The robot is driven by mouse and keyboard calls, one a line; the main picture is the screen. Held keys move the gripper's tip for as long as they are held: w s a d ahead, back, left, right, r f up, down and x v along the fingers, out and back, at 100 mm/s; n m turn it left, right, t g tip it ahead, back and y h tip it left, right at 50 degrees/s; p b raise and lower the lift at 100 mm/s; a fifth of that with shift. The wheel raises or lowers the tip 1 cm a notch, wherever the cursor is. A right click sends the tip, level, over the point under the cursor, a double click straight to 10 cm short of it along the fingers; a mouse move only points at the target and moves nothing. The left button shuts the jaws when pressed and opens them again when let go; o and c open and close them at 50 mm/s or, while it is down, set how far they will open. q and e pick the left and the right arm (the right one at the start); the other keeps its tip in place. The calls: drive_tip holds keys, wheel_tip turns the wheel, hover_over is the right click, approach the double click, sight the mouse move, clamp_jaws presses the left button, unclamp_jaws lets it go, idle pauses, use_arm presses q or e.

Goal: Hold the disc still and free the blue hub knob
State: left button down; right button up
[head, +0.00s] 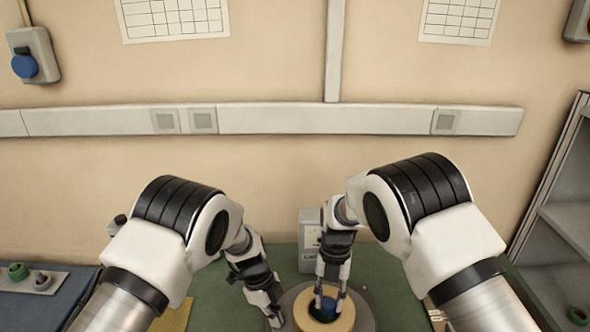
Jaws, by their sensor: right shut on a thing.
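A tan ring-shaped reel (348,319) lies at the bottom edge of the head view on a grey round disc (365,316), both partly cut off. The blue hub knob (328,303) stands in the dark green middle of the reel. My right gripper (327,309) points down over it and is shut on the blue hub knob, a finger on each side. My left gripper (274,318) points down at the left rim of the grey disc. Its fingertips are at the picture edge, so I cannot tell its opening or whether it touches the disc.
A grey box (307,243) stands on the green mat (283,257) behind the reel. A yellow sheet (173,316) lies at left. Grey shelving (570,222) stands at right.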

use_arm(q)
drive_tip(key=shift+s+a+f, duration=0.1)
drive_tip(key=shift+s+f, duration=0.05)
drive_tip(key=shift+f, duration=0.05)
use_arm(e)
drive_tip(key=shift+s+d+f, duration=0.1)
drive_tip(key=shift+s+f, duration=0.1)
drive_tip(key=shift+n+h, duration=0.3)
drive_tip(key=shift+n, duration=0.9)
drive_tip(key=o, duration=0.8)
use_arm(q)
drive_tip(key=shift+s, duration=0.1)
use_arm(e)
drive_tip(key=shift+s+d, duration=0.1)
